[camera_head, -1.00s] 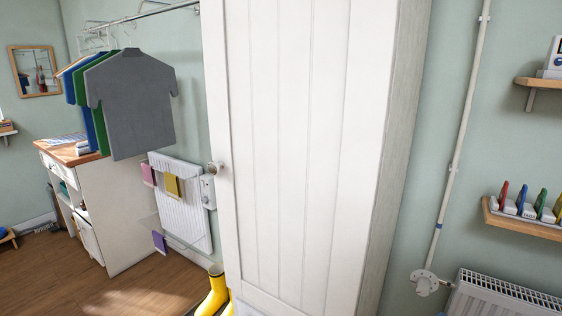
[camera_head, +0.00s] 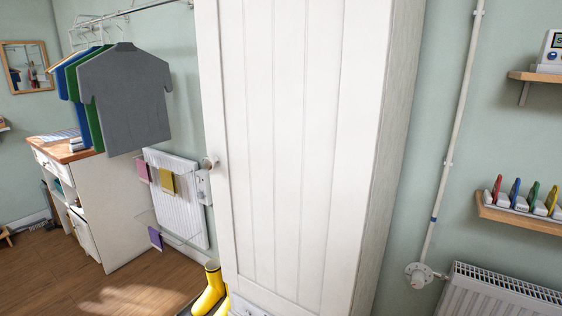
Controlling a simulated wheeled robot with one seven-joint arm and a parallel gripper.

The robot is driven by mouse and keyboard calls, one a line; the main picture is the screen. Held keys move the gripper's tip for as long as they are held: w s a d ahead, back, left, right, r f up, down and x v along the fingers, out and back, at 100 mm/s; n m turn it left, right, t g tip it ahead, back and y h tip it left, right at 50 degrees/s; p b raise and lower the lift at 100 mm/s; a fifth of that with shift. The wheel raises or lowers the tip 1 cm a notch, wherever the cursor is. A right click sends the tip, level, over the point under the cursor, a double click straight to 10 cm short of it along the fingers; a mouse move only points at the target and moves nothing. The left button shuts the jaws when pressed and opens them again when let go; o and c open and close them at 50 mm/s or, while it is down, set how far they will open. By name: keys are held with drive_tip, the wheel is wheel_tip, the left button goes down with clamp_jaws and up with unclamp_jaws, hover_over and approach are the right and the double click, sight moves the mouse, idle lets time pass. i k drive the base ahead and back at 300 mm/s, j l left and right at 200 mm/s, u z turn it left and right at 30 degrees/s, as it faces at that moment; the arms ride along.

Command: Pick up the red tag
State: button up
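A red tag (camera_head: 497,188) stands upright in a pale holder on the small wooden shelf (camera_head: 520,218) at the right edge. It is the leftmost of a row, with a blue tag (camera_head: 514,190), a green tag (camera_head: 533,194) and a yellow tag (camera_head: 551,199) to its right. My gripper is not in view.
A tall white cabinet (camera_head: 290,130) fills the middle. A pipe (camera_head: 452,140) runs down the wall to a valve beside a radiator (camera_head: 500,292) below the shelf. A higher shelf (camera_head: 540,77) holds a white device.

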sight(496, 187)
drive_tip(key=i+l+u, duration=0.25)
drive_tip(key=i+l, duration=0.2)
drive_tip(key=i+l+u, duration=0.25)
drive_tip(key=i+l, duration=0.15)
drive_tip(key=l, duration=0.25)
